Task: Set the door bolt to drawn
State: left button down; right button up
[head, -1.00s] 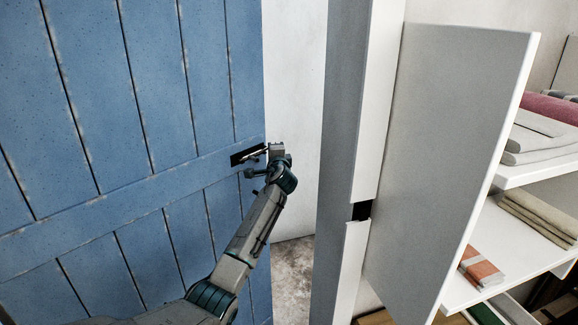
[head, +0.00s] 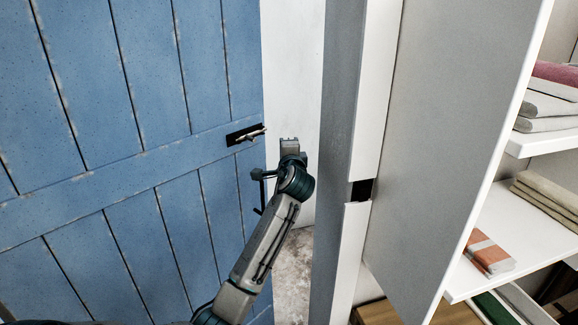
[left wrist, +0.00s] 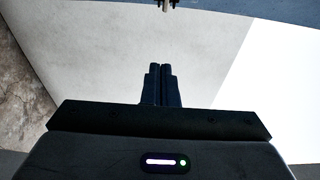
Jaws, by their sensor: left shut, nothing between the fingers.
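The blue plank door (head: 150,90) stands open at the left of the head view. Its bolt (head: 250,134) is a pale metal rod on a black plate near the door's free edge. The rod's end lies about at that edge; I cannot tell its exact setting. My left gripper (head: 289,143) is shut and empty, to the right of and slightly below the bolt, apart from it. In the left wrist view the closed fingers (left wrist: 161,84) point up at a small metal end (left wrist: 166,4), probably the bolt's. My right gripper is not in view.
A grey and white post (head: 345,120) with a dark slot (head: 361,190) stands right of the gripper. A pale panel (head: 450,120) and shelves with folded cloths (head: 487,253) are farther right. A thin dark bar (head: 262,197) shows by the door edge below the bolt.

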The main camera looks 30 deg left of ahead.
pick_arm(q)
jog(key=b+v, duration=0.1)
jog(key=v, duration=0.6)
jog(key=shift+b, duration=0.3)
jog(key=shift+a, duration=0.15)
